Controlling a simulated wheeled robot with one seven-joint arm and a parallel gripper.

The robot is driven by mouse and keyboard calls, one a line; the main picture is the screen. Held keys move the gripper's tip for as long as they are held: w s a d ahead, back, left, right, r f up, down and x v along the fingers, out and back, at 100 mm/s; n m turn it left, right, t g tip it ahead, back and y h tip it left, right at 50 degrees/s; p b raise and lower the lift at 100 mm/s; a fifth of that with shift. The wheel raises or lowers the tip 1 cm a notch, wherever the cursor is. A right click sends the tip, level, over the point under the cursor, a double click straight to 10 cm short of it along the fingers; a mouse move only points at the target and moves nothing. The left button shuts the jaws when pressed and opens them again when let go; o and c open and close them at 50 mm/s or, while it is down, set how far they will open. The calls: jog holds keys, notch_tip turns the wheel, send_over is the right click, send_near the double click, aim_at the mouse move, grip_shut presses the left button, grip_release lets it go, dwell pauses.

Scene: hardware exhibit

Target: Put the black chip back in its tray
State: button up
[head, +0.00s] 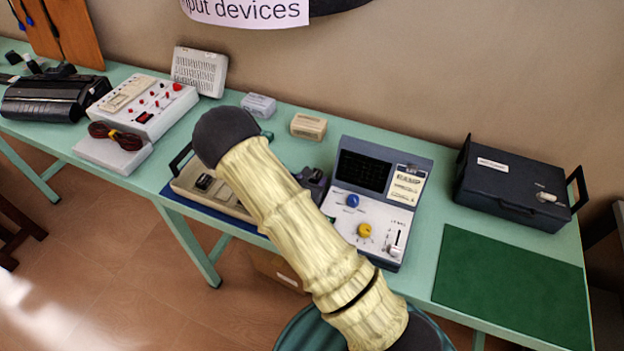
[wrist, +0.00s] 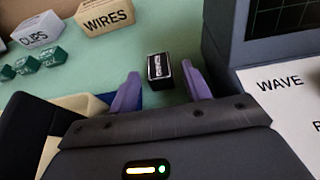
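A small black chip (wrist: 160,66) with a pale label and bright metal edge sits on the green tabletop in the wrist view, just beyond and between my fingertips. My gripper (wrist: 160,84) has two purple fingers spread apart, with nothing visibly clamped. Part of my gripper (head: 312,182) shows in the head view beside my arm, which hides the chip there. The beige tray (head: 232,204) lies on a blue mat, with a dark block (head: 204,182) in it. My arm covers its right part. A beige edge, probably the tray (wrist: 60,128), shows lower left in the wrist view.
A blue-grey scope unit (head: 378,200) stands close right of my gripper. Boxes labelled WIRES (wrist: 110,14) and CLIPS (wrist: 38,30), with green pieces (wrist: 50,56), are behind left. A black case (head: 515,187) and a bare green mat (head: 505,285) lie far right.

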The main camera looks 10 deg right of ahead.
jog(key=shift+r, duration=0.1)
jog(key=shift+r, duration=0.15)
jog(key=shift+s+a, duration=0.25)
jog(key=shift+a, duration=0.05)
jog(key=v, duration=1.1)
jog(key=shift+s+b, duration=0.15)
jog(key=shift+b, duration=0.2)
